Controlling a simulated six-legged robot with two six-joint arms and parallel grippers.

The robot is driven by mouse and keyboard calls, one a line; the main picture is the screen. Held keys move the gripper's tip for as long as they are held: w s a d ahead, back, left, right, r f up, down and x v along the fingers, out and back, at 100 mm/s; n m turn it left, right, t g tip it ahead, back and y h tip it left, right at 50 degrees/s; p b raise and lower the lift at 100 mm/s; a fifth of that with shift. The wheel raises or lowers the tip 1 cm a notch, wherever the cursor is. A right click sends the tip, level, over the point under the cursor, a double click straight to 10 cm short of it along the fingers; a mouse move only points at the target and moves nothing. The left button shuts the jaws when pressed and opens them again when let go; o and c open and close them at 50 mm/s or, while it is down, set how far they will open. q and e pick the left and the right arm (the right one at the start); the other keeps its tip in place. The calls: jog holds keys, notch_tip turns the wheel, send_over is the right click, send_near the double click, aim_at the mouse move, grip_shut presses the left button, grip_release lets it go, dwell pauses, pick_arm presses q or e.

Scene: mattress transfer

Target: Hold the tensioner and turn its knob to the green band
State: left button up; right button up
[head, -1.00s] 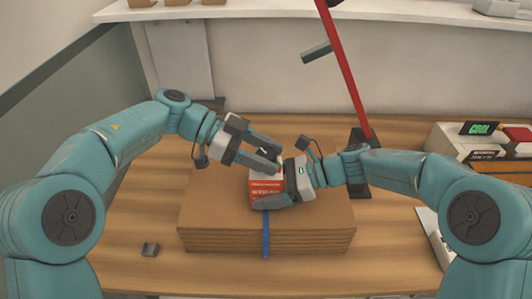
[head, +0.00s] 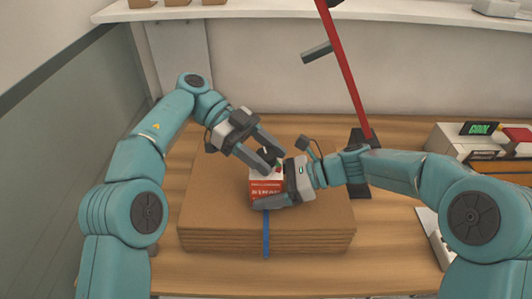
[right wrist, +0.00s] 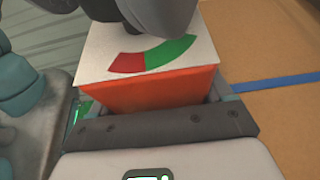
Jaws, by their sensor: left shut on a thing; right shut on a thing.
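The tensioner (head: 266,188) is an orange-red box with a white top, on the cardboard stack (head: 220,205) over a blue strap (head: 266,235). My right gripper (head: 269,184) is shut on its body from the right. In the right wrist view its white dial face (right wrist: 190,55) carries a red band (right wrist: 128,62) and a green band (right wrist: 170,50). My left gripper (head: 270,160) is shut on the knob from above. In the right wrist view its dark fingers (right wrist: 150,12) cover the knob, so I cannot tell where the knob points.
A red lever on a dark stand (head: 345,75) rises behind the stack. Boxes and a small green-lit "COOL" display (head: 479,129) stand at the right. A shelf (head: 300,12) runs along the back wall. Bare table (head: 390,240) shows right of the stack.

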pick_arm(q)
jog(key=shift+r, duration=0.1)
jog(key=o, duration=1)
